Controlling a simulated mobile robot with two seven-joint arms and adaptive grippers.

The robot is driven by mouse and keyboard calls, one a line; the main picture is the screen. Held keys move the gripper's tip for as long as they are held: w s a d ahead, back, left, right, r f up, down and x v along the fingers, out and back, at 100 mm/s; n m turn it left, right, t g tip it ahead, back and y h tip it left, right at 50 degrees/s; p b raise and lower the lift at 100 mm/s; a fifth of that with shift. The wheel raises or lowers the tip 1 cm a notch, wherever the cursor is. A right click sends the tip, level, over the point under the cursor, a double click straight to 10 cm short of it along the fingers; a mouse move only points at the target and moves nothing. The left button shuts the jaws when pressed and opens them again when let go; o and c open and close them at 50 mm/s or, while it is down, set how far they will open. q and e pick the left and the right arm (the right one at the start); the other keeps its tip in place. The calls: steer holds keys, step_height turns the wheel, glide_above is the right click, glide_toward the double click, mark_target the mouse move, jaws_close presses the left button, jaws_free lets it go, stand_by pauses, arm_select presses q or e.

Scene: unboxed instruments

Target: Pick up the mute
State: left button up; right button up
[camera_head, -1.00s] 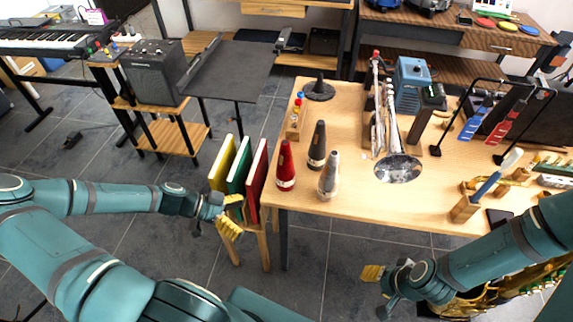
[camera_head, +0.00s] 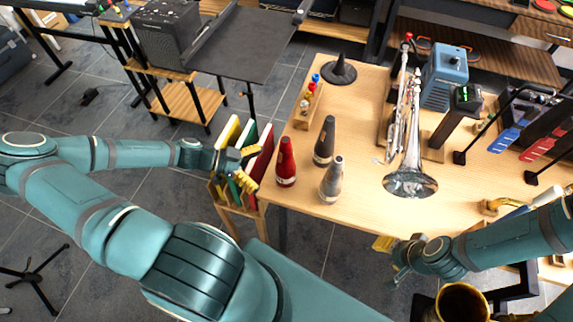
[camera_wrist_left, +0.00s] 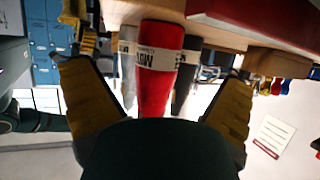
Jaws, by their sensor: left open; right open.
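A red cone-shaped mute (camera_head: 286,163) stands upright near the table's front left corner. A black mute (camera_head: 324,141) and a grey mute (camera_head: 332,181) stand to its right. My left gripper (camera_head: 247,166) is open and empty, left of the red mute, with its yellow fingers in front of the coloured books. In the left wrist view the red mute (camera_wrist_left: 158,80) with a white label appears between the open fingers, still ahead of them; the other two are partly hidden behind it. My right gripper (camera_head: 384,246) is open beyond the table's front edge.
A rack of coloured books (camera_head: 233,145) stands against the table's left end, close to my left gripper. On the wooden table (camera_head: 300,200), a trumpet (camera_head: 408,150) stands right of the mutes. A row of small bottles (camera_head: 306,105) and a black cone stand (camera_head: 339,70) are behind them.

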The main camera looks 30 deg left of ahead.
mark_target(296, 178)
arm_select(q)
steer(key=x, duration=0.2)
steer(key=shift+w+d+f, duration=0.1)
steer(key=shift+w+d, duration=0.05)
steer(key=shift+d, duration=0.05)
steer(key=shift+b+x, duration=0.55)
steer(key=shift+x, duration=2.3)
steer(key=c, duration=1.3)
